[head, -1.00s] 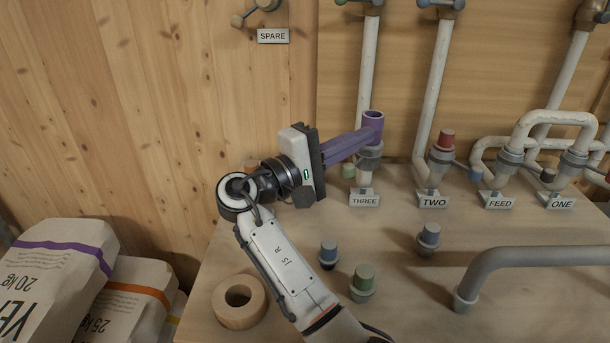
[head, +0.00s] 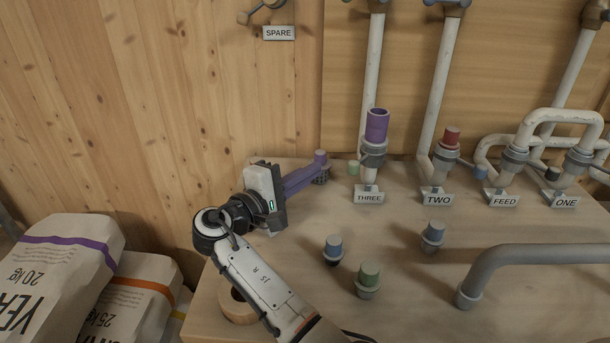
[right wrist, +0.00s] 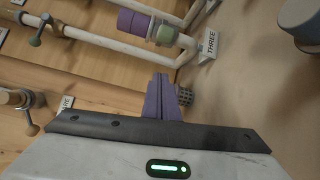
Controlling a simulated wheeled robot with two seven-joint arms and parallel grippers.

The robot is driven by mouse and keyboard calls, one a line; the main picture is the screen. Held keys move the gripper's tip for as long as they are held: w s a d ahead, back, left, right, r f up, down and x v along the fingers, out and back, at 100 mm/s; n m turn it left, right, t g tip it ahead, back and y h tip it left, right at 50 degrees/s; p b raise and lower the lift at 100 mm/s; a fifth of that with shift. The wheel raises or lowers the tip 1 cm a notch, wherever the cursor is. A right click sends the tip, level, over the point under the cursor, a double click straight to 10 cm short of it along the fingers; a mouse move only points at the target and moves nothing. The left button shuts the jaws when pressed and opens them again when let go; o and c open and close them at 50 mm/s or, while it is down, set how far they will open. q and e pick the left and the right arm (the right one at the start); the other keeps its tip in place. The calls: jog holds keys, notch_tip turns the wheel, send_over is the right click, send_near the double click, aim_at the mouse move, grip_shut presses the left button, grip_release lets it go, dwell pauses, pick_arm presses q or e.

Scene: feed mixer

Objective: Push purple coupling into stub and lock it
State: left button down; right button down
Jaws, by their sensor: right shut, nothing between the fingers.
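The purple coupling (head: 377,125) stands upright at the lower end of the pipe marked THREE, on the grey stub (head: 373,152). How deep it sits and whether it is locked cannot be told. In the right wrist view the coupling (right wrist: 133,22) lies at the top, with the pale collar (right wrist: 165,33) beside it. My right gripper (head: 312,175) has purple fingers, shut and empty, left of and below the coupling and clear of it. Its fingers show in the right wrist view (right wrist: 160,85). My left gripper is out of view.
A small purple-topped piece with a grey mesh base (head: 322,176) is by my right fingertips. A wooden ring (head: 236,307) and a grey pipe (head: 530,256) flank the front. Neighbouring stubs stand right of THREE.

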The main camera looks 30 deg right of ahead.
aim_at(359, 162)
jog(key=d, duration=0.2)
jog(key=s+d+p, duration=0.2)
jog(key=d, duration=0.1)
jog(key=shift+d+r, duration=0.2)
jog(key=shift+d, duration=0.1)
jog(key=shift+w, duration=0.1)
